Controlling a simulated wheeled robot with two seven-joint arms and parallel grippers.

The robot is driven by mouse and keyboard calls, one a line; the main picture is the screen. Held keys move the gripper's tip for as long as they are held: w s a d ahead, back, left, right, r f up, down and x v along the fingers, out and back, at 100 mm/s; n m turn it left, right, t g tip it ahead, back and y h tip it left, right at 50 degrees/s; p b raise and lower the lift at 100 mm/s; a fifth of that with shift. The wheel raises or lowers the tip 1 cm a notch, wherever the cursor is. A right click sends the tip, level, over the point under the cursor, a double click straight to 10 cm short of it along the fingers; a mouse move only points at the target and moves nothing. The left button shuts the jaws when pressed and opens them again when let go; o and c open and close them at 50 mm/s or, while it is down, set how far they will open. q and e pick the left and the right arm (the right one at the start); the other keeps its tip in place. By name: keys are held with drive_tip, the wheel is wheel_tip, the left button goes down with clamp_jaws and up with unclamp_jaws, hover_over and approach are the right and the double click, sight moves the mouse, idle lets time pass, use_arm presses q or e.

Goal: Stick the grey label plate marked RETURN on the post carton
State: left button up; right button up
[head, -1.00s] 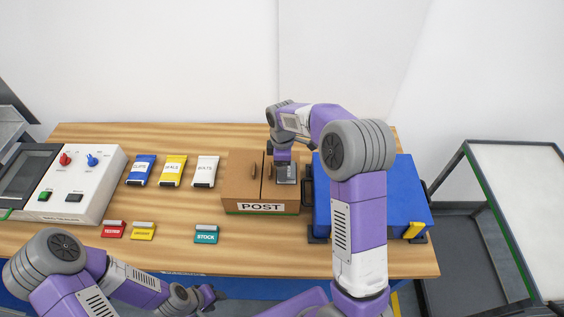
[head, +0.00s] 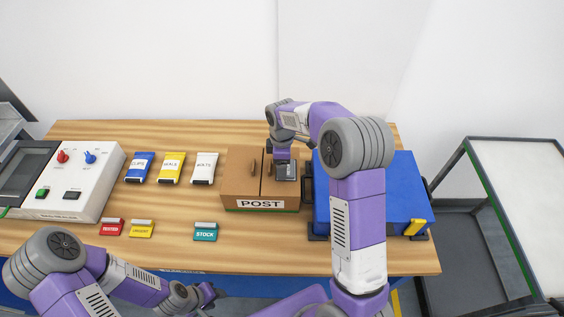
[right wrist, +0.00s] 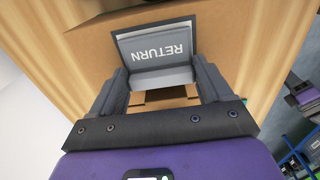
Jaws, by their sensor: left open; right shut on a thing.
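The brown post carton (head: 238,183) stands on the bench with a white POST sign on its front; its top also shows in the right wrist view (right wrist: 222,33). My right gripper (head: 285,164) is over the right part of the carton's top. In the right wrist view its fingers (right wrist: 163,78) are shut on the grey label plate (right wrist: 155,50), whose RETURN lettering appears upside down. The plate (head: 286,172) looks very close to the carton's top; I cannot tell whether they touch. My left gripper (head: 207,294) is open and empty in front of the bench.
A blue case (head: 398,190) stands close to the carton's right. Red (head: 112,228), yellow (head: 142,229) and teal STOCK (head: 205,232) plates lie in front. Blue, yellow and white packets (head: 204,168) lie to the left, beside a control box (head: 84,180).

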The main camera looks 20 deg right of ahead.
drive_tip(key=shift+f, duration=0.3)
idle(0.7)
drive_tip(key=o, duration=0.9)
drive_tip(key=shift+o, duration=0.2)
drive_tip(key=shift+r, duration=3.8)
